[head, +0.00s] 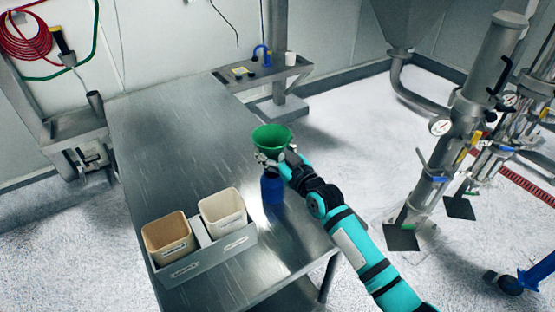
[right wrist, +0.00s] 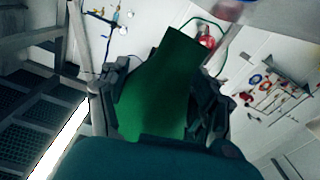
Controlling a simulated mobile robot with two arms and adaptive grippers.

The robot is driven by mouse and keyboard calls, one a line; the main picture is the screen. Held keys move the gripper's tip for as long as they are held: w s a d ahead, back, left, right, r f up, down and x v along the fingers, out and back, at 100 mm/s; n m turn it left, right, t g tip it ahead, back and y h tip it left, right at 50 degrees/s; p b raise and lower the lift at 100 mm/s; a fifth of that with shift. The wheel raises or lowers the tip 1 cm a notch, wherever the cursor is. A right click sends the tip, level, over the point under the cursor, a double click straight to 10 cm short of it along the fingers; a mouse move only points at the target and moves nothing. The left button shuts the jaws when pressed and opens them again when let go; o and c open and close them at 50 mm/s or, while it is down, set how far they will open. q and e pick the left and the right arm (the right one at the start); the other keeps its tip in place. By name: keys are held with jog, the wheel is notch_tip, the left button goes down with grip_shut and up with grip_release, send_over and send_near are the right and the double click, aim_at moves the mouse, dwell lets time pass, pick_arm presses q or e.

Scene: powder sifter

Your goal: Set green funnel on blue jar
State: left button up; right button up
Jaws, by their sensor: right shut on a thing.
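The green funnel (head: 271,136) is in my right gripper (head: 279,158), with its wide mouth facing up. In the head view the funnel is directly above the blue jar (head: 272,188), which stands on the metal table near its right edge. My gripper covers the funnel's lower part, so I cannot tell whether its spout touches or enters the jar. In the right wrist view the green funnel (right wrist: 160,90) fills the space between the fingers of the right gripper (right wrist: 165,105). The jar is not clearly visible there. My left gripper is not in view.
A grey holder (head: 208,262) with a tan bin (head: 167,238) and a white bin (head: 222,211) stands at the front of the metal table (head: 165,135). The table's middle and far part are clear. Steel pipework (head: 455,130) stands on the floor to the right.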

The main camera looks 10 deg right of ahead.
notch_tip(320, 180, down, 6)
jog(key=b, duration=0.5)
jog(key=shift+r, duration=0.1)
jog(key=shift+r, duration=0.1)
dwell(1.0)
jog(key=shift+f, duration=0.2)
dwell(0.3)
jog(key=shift+r, duration=0.2)
jog(key=shift+r+p, duration=0.65)
jog(key=shift+p, duration=0.15)
dwell(0.4)
jog(key=shift+f+b, duration=0.55)
jog(key=shift+f, duration=0.3)
jog(key=shift+r, duration=0.2)
dwell(0.3)
